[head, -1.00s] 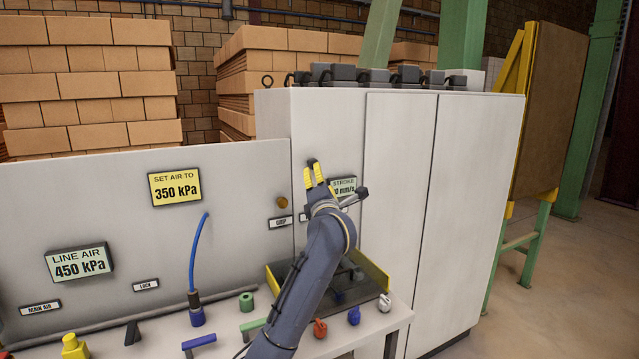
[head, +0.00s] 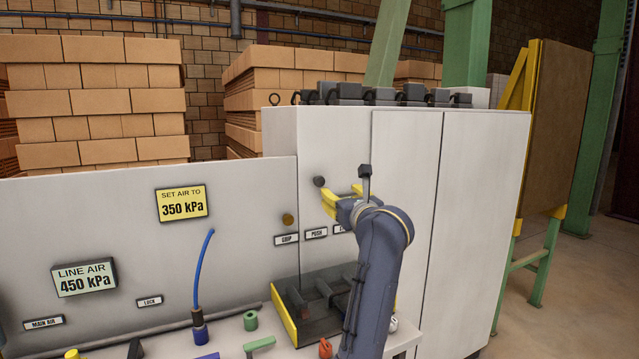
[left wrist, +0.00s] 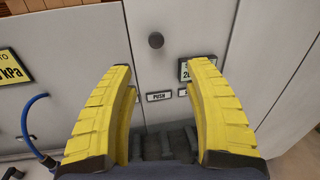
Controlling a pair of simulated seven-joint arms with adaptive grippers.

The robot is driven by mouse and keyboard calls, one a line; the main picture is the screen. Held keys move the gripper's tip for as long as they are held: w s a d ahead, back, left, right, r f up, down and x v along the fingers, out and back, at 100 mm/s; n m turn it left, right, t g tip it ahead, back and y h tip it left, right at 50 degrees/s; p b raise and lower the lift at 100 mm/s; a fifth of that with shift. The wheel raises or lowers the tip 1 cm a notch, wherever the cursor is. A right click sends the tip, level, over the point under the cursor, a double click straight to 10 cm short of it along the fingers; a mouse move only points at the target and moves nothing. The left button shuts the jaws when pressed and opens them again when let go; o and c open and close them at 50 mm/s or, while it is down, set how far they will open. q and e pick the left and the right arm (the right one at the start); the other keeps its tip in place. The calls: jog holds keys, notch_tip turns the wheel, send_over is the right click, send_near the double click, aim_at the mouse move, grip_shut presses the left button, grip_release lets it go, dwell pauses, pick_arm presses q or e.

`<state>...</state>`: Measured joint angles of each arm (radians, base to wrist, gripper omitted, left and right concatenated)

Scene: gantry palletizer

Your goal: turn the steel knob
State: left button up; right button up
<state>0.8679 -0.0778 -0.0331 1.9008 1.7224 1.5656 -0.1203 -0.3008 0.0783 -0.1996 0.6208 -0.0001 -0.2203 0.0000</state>
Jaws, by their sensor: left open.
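The steel knob (head: 319,181) is a small dark grey round knob on the pale cabinet front, above the PUSH label (head: 316,233). It also shows in the left wrist view (left wrist: 155,40), beyond the fingertips and near the middle between them. My left gripper (head: 342,196) has yellow ribbed fingers and is just right of and below the knob in the head view. In the left wrist view its fingers (left wrist: 162,70) are spread wide with nothing between them, apart from the knob. I cannot tell any mark for the knob's angle. My right gripper is not in view.
A brass knob (head: 288,219) sits to the left above the GRIP label (head: 286,239). A display (left wrist: 184,70) is partly hidden by a finger. A yellow-edged dark tray (head: 285,317) lies below on the bench. A blue hose (head: 198,262) rises at left.

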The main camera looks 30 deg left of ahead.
aim_at(320, 182)
pick_arm(q)
jog(key=w+a, duration=0.3)
jog(key=a, duration=0.1)
jog(key=w+a+n, duration=0.1)
jog(key=w+a, duration=0.3)
jog(key=a, duration=0.1)
jog(key=w+a+n, duration=0.1)
jog(key=w+a, duration=0.3)
jog(key=shift+a+f, duration=0.2)
jog(key=shift+a, duration=0.1)
jog(key=shift+c, duration=0.4)
grip_shut()
